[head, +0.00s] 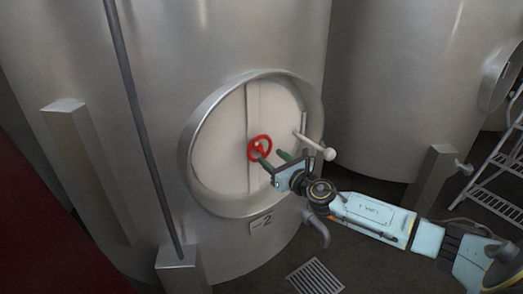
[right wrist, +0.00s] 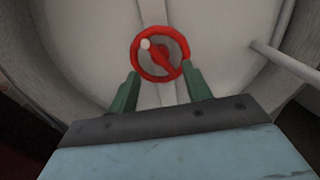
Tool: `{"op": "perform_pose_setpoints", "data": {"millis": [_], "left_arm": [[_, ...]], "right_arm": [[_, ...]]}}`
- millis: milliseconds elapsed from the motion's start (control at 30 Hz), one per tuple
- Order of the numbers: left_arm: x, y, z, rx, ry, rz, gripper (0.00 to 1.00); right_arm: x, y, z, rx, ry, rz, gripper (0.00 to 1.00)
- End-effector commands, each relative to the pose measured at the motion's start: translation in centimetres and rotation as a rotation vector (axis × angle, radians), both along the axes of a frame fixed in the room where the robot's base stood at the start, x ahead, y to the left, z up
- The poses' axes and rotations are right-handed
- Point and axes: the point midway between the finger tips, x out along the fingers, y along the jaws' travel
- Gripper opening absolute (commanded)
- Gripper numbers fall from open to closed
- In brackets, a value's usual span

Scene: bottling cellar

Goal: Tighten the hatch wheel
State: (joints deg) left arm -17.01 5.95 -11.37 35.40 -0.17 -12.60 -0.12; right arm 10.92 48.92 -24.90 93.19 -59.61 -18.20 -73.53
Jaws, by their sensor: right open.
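The red hatch wheel (head: 260,148) sits at the middle of the round pale hatch (head: 220,150) on the steel tank. In the right wrist view the wheel (right wrist: 160,54) is a red ring with one bar and a pale knob at its upper left. My right gripper (head: 272,158) is open, its two green fingers pointing at the wheel. In the right wrist view the fingertips (right wrist: 160,76) lie at the lower left and lower right of the ring, with the wheel between and beyond them. I cannot tell whether they touch it. My left gripper is not in view.
A pale-ended lever (head: 316,146) sticks out from the hatch's right side, close to my right gripper. A raised steel rim (head: 190,150) rings the hatch. A bent pipe (head: 317,228) is below.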

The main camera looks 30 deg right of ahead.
Motion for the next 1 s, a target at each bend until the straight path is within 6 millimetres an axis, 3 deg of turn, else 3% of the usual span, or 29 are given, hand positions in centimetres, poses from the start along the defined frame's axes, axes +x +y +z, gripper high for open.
{"op": "perform_pose_setpoints", "data": {"millis": [200, 400, 833, 1000], "left_arm": [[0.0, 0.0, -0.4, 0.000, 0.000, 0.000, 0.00], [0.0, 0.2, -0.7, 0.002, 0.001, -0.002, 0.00], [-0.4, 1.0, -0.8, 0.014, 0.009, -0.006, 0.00], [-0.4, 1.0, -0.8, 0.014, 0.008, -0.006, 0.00]], "right_arm": [[3.6, 0.1, 0.0, 0.002, -0.002, -0.001, 0.49], [5.7, 0.2, -0.1, 0.002, 0.000, -0.001, 0.49], [6.5, 0.2, 0.0, 0.001, 0.001, 0.001, 0.49], [6.4, 0.2, 0.0, 0.001, 0.001, 0.001, 0.26]]}}
